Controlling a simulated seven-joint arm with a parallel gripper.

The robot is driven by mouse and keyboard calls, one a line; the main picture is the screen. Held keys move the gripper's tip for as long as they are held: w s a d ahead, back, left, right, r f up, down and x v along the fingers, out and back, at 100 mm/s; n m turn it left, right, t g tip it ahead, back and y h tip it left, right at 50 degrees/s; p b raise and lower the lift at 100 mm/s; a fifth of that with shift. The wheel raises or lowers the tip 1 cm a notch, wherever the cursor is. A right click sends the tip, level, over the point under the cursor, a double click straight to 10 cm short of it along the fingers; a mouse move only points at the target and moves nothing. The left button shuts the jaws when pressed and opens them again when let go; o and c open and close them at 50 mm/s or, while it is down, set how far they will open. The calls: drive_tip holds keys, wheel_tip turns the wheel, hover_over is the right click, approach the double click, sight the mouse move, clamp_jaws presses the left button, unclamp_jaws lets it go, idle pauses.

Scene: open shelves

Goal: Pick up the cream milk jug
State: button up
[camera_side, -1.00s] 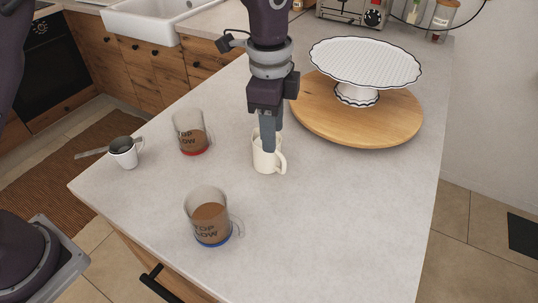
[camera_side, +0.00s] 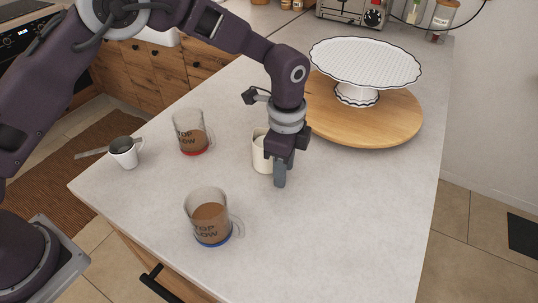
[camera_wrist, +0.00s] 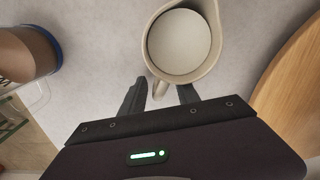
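The cream milk jug (camera_side: 260,151) stands upright on the counter, partly hidden behind my gripper in the side view. In the wrist view the jug (camera_wrist: 207,72) is seen from above, with a pale milk-like content inside. Its handle (camera_wrist: 160,89) points toward my gripper. My gripper (camera_side: 280,184) is low beside the jug's handle side. In the wrist view its two fingers (camera_wrist: 160,92) are apart, with the handle in the gap between them. Whether either finger touches the handle cannot be told.
Two glass mugs with brown drink stand left, one red-based (camera_side: 192,140) and one blue-based (camera_side: 209,226). A round wooden board (camera_side: 397,130) with a white cake stand (camera_side: 365,63) is right. The front right counter is clear.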

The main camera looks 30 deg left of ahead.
clamp_jaws()
idle(1.2)
